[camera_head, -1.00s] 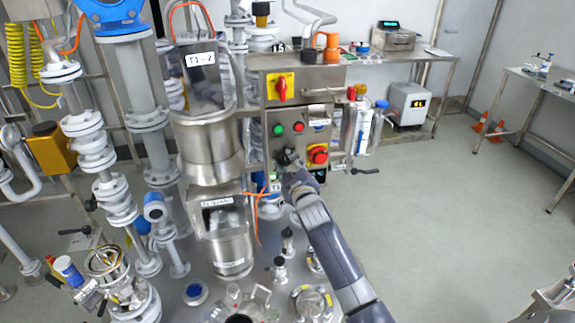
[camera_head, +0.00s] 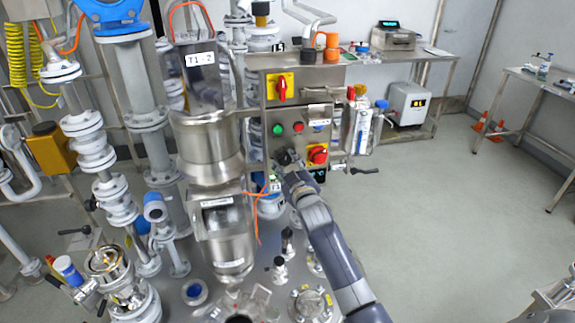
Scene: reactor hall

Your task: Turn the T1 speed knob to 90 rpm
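The steel control panel (camera_head: 268,143) stands at the centre of the head view. It has a green button (camera_head: 278,129), a red button (camera_head: 298,127) and a blue one (camera_head: 319,126) in a row. My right gripper (camera_head: 287,158) is at the panel's lower left part, below the green button, with its dark fingers against or very close to the panel face. The T1 speed knob cannot be made out; the gripper covers that spot. Whether the fingers are closed around a knob is too small to tell. My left gripper is not in view.
A red emergency stop on yellow (camera_head: 317,154) sits just right of my gripper, with a small dark display (camera_head: 319,175) below. A red rotary switch (camera_head: 282,88) is above. A steel vessel (camera_head: 206,146) stands close on the left. The floor at right (camera_head: 430,220) is clear.

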